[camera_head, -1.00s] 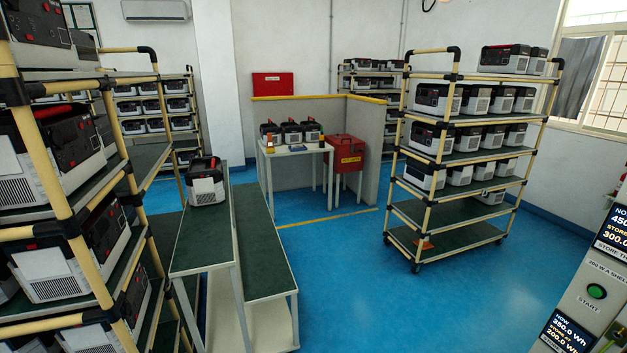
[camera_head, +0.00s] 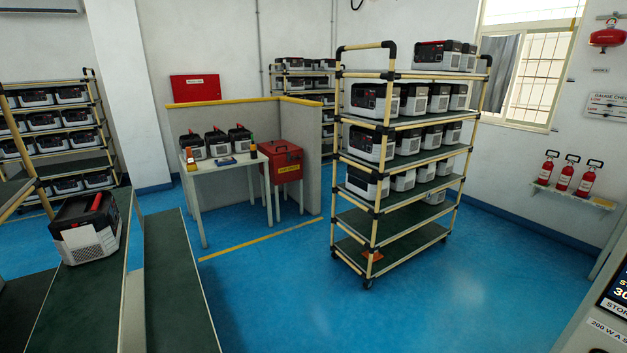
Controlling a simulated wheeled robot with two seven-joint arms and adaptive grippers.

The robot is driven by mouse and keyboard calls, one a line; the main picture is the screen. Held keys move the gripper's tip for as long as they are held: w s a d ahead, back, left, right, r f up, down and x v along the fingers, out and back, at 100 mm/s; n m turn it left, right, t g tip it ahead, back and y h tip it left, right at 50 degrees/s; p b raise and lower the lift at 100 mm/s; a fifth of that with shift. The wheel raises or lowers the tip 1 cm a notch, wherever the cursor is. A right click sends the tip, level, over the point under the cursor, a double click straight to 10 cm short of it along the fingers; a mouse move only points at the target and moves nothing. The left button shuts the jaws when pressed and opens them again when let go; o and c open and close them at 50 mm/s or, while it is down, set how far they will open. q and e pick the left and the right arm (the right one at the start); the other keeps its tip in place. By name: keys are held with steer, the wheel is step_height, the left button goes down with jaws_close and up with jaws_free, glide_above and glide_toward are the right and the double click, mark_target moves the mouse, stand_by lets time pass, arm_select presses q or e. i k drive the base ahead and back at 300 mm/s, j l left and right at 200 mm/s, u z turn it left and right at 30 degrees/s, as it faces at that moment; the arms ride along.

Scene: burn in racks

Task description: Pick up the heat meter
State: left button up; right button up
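No heat meter can be made out for certain. Several small items lie on the white table (camera_head: 222,173) ahead of me, left of centre. An orange-and-white handheld item (camera_head: 190,160) stands at the table's left edge. A flat blue item (camera_head: 226,161) lies near its front. Neither of my grippers is in view.
A wheeled rack (camera_head: 405,210) of power stations stands right of centre. A green-topped bench (camera_head: 172,270) with a power station (camera_head: 86,228) is at the near left. A red box (camera_head: 282,160) stands beside the table. Blue floor (camera_head: 270,290) between bench and rack is clear.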

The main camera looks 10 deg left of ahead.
mark_target(189, 158)
steer(key=i+z, duration=0.15)
steer(key=i, duration=0.95)
steer(key=i+l+u, duration=0.1)
steer(key=i+u, duration=0.15)
steer(key=i, duration=0.85)
steer(key=i+u, duration=0.35)
steer(key=i+l+u, duration=0.1)
steer(key=i+u, duration=0.25)
steer(key=i, duration=0.2)
steer(key=i+u, duration=0.25)
steer(key=i, duration=0.15)
steer(key=i+u, duration=0.25)
steer(key=i, duration=0.15)
steer(key=i+u, duration=0.4)
steer(key=i+l+u, duration=0.2)
steer(key=i+u, duration=0.25)
steer(key=i+l+u, duration=0.8)
steer(key=i+j, duration=0.05)
steer(key=j, duration=0.05)
